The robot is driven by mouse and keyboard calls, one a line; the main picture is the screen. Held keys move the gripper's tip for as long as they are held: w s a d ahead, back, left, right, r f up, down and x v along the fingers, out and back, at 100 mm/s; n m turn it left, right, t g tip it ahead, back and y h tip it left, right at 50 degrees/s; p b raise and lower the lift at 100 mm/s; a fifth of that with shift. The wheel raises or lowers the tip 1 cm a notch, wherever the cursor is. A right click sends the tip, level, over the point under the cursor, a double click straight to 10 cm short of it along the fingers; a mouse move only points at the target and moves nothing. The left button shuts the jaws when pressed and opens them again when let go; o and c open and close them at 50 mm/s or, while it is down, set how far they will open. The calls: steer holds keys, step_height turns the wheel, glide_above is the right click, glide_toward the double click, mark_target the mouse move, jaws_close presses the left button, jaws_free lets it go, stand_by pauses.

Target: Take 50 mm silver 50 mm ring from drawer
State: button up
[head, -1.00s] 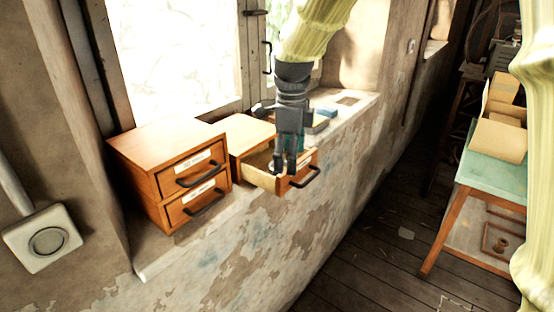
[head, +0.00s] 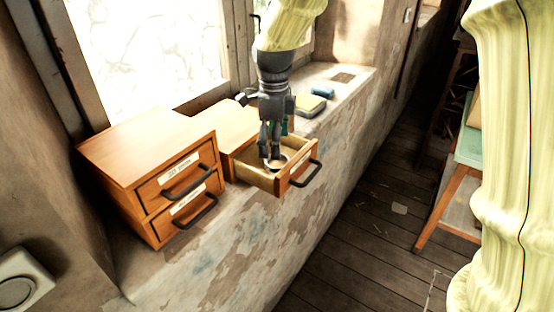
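A small wooden drawer (head: 296,182) stands pulled out of the right-hand cabinet on the window sill, with a dark bar handle on its front. A silver ring (head: 277,163) shows inside the drawer, partly hidden by my gripper. My gripper (head: 272,157) points down into the open drawer from above, its fingertips at the ring. I cannot tell whether the fingers are closed on the ring or only beside it. The size of the ring cannot be read.
A two-drawer wooden cabinet (head: 150,170) with paper labels and dark handles stands shut to the left. A yellowish block (head: 311,106) and a blue item (head: 322,91) lie farther along the sill. A green-topped table (head: 469,146) stands at right, partly behind my arm.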

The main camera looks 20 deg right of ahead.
mark_target(275, 165)
steer(key=shift+w+f, duration=0.4)
steer(key=shift+f, duration=0.1)
steer(key=shift+s+f+p, duration=0.35)
steer(key=shift+f+p, duration=0.05)
steer(key=shift+p, duration=0.4)
steer(key=f, duration=0.1)
steer(key=f+p, duration=0.1)
steer(key=f, duration=0.1)
steer(key=shift+w+d, duration=0.1)
steer(key=shift+w, duration=0.25)
steer(key=shift+f, duration=0.2)
steer(key=shift+s+f, duration=0.15)
steer(key=shift+s, duration=0.05)
steer(key=c, duration=1)
